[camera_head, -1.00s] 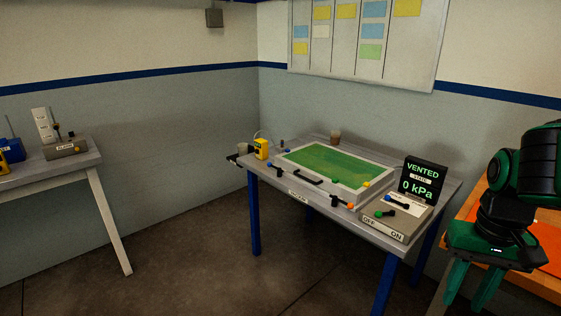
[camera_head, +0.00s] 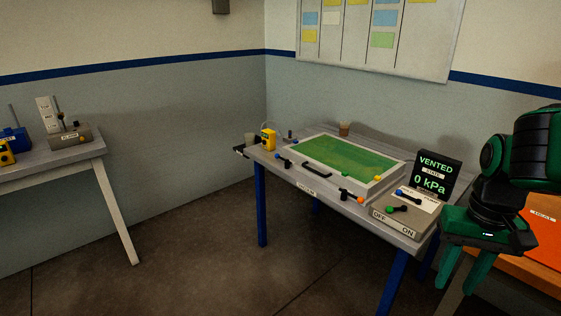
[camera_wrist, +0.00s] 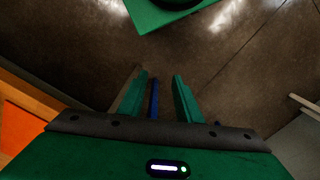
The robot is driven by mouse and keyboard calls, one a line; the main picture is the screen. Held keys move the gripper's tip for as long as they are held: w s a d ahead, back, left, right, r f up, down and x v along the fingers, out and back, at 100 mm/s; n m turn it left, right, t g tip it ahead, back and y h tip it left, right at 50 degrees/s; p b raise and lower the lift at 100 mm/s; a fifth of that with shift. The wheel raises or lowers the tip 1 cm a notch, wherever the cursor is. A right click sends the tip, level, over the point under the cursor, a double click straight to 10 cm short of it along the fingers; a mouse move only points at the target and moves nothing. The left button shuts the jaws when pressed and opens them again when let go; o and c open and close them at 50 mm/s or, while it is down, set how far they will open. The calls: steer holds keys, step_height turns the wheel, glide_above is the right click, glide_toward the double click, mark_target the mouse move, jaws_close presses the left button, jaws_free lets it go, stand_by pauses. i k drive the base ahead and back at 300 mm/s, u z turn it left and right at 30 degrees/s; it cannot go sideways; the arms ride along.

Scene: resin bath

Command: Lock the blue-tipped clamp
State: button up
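An orange-tipped clamp (camera_head: 354,197) sits at the bath's front right. My gripper (camera_head: 462,272) hangs at the right of the head view, fingers down and apart, well away from the clamp. In the wrist view my gripper (camera_wrist: 163,98) is open with nothing held; floor and a blue table leg show beyond it.
A control box with OFF/ON marks (camera_head: 398,215) and a display reading VENTED, 0 kPa (camera_head: 433,174) stand at the table's right. A yellow device (camera_head: 268,139) is at its left. A second bench (camera_head: 70,152) stands left. An orange-topped table is by my arm. Floor in front is clear.

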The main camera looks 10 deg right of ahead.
mark_target(277, 155)
steer(key=k, duration=0.65)
steer(key=u, duration=0.45)
steer(key=i, duration=1.6)
steer(key=z, duration=0.1)
